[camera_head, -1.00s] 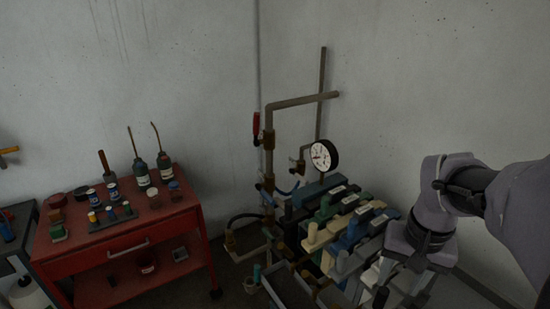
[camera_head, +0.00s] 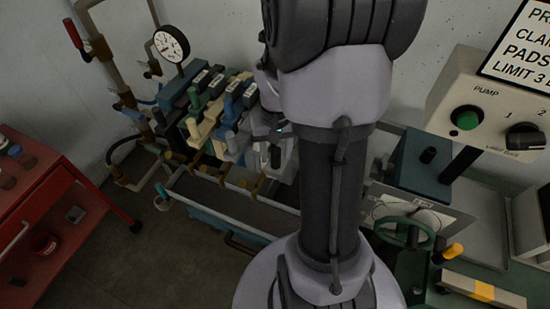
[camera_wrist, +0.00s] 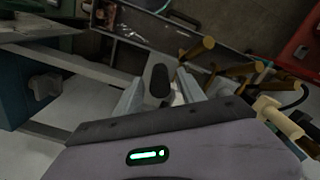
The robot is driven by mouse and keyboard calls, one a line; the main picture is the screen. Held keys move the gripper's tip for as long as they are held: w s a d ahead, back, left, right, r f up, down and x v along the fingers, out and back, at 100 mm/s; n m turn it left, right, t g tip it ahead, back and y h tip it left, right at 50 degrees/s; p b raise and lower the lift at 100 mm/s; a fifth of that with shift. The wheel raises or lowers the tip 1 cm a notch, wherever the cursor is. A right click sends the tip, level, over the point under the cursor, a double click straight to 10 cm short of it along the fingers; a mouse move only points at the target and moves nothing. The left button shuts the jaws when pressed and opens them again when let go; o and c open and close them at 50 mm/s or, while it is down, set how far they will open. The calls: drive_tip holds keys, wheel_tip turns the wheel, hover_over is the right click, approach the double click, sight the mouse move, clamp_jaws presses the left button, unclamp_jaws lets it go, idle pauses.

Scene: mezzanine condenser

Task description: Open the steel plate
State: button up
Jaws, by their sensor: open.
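The steel plate (camera_head: 287,168) is a grey piece at the right end of a row of coloured plates, partly hidden behind my arm in the head view. A dark upright knob (camera_head: 276,158) stands at its front. In the wrist view the knob (camera_wrist: 160,82) lies between the two fingers of my gripper (camera_wrist: 158,90). The fingers are open, one on each side of it, and I cannot tell whether they touch it. In the head view my gripper (camera_head: 272,130) is small and partly hidden by my arm.
Green, cream and blue plates (camera_head: 210,115) stand close on the left. A trough (camera_head: 220,195) runs along the front. A pressure gauge (camera_head: 171,44) and pipes are behind. A green handwheel (camera_head: 403,233) and pump control box (camera_head: 490,105) are at right, a red cart (camera_head: 50,195) at left.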

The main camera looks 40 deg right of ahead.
drive_tip(key=shift+f, duration=1.05)
clamp_jaws()
idle(0.6)
